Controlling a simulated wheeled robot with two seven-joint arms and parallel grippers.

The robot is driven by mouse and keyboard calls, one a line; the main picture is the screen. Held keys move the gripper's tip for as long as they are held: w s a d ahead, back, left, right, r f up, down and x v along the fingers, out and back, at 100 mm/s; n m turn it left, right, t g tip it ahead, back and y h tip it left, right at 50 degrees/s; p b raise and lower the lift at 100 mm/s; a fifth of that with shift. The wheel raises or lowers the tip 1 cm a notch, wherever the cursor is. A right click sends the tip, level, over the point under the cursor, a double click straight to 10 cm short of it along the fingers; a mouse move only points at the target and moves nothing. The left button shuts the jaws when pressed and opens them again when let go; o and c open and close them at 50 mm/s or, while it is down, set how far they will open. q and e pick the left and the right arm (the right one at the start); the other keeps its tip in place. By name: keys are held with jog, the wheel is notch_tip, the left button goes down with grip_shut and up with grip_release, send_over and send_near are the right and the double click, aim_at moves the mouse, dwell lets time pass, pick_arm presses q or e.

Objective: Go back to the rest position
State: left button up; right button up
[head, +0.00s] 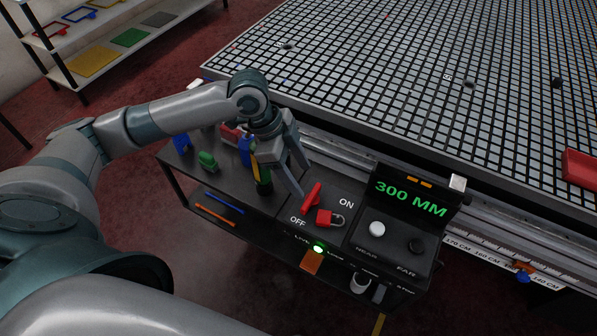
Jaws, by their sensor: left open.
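My left gripper (303,180) is open. It hangs over the dark control bench, pointing down, close to the red switch lever (312,196) at the ON/OFF panel. I see nothing held between its fingers, and I cannot tell whether a finger touches the lever. A red padlock (325,217) lies beside the lever. My right gripper is not in view.
The large grid table (420,70) fills the upper right. A display (411,199) reads 300 MM above a white and a black knob. Small coloured tools, including a green one (207,160), stand on the dark bench top. A shelf (110,45) stands at upper left.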

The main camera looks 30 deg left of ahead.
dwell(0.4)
pick_arm(q)
jog(key=s+d+f+n+t, duration=0.2)
jog(key=s+d+f+n, duration=0.2)
jog(key=s+d+f, duration=0.45)
jog(key=s+a+f+n+y, duration=0.2)
jog(key=s+a+f+n, duration=0.25)
jog(key=s, duration=0.25)
jog(key=s+a+f+n+y, duration=0.25)
jog(key=s+a+n, duration=0.2)
jog(key=s, duration=0.35)
notch_tip(320, 180, down, 30)
jog(key=s+g, duration=0.1)
jog(key=s+a+f+g, duration=0.1)
jog(key=s+a+f, duration=0.2)
jog(key=s+f, duration=1.3)
jog(key=shift+s, duration=0.95)
